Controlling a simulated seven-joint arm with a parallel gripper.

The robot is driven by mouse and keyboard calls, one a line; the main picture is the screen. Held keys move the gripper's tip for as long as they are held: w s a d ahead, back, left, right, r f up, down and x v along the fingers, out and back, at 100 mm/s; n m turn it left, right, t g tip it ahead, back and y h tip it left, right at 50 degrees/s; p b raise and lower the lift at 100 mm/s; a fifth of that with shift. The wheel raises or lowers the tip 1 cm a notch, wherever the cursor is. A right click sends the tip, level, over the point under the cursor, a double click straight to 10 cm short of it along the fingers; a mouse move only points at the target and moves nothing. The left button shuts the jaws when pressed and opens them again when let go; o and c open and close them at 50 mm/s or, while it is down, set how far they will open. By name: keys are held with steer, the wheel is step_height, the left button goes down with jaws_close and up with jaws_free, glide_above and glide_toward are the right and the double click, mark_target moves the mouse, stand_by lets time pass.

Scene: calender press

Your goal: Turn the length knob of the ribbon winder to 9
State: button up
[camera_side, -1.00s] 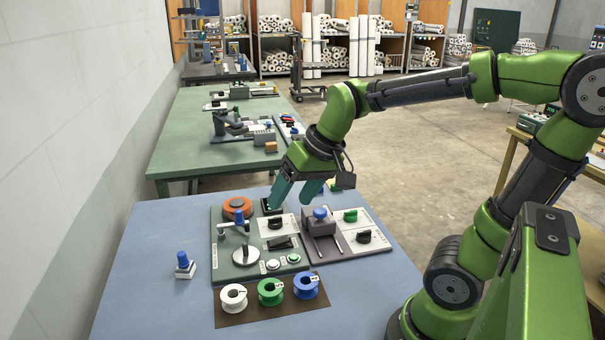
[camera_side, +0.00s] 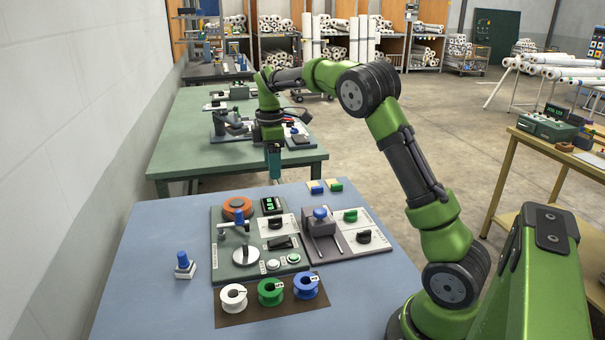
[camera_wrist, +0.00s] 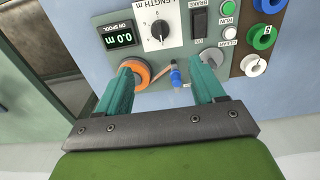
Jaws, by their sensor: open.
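The ribbon winder (camera_side: 224,266) is a grey-green panel on the blue table. Its length knob (camera_side: 276,222) is black on a white plate, behind the brake switch. In the wrist view the length knob (camera_wrist: 160,29) shows at the top, under the label LENGTH m; its setting is too small to read surely. The spool display (camera_wrist: 115,33) beside it reads 0.0 m. My gripper (camera_side: 273,178) points down with teal fingers, behind the winder in the side view and apart from the knob. In the wrist view my gripper (camera_wrist: 165,78) is open and empty.
An orange ribbon roll (camera_side: 237,206) and a blue-topped guide (camera_side: 245,221) stand on the winder. A grey unit with more knobs (camera_side: 345,238) adjoins on the right. White, green and blue spools (camera_side: 270,292) lie in front. A blue-knobbed piece (camera_side: 183,262) stands left.

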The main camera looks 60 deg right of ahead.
mark_target(275, 218)
step_height(275, 218, down, 16)
steer(key=shift+f, duration=0.1)
steer(key=shift+c, duration=0.3)
steer(key=c, duration=1)
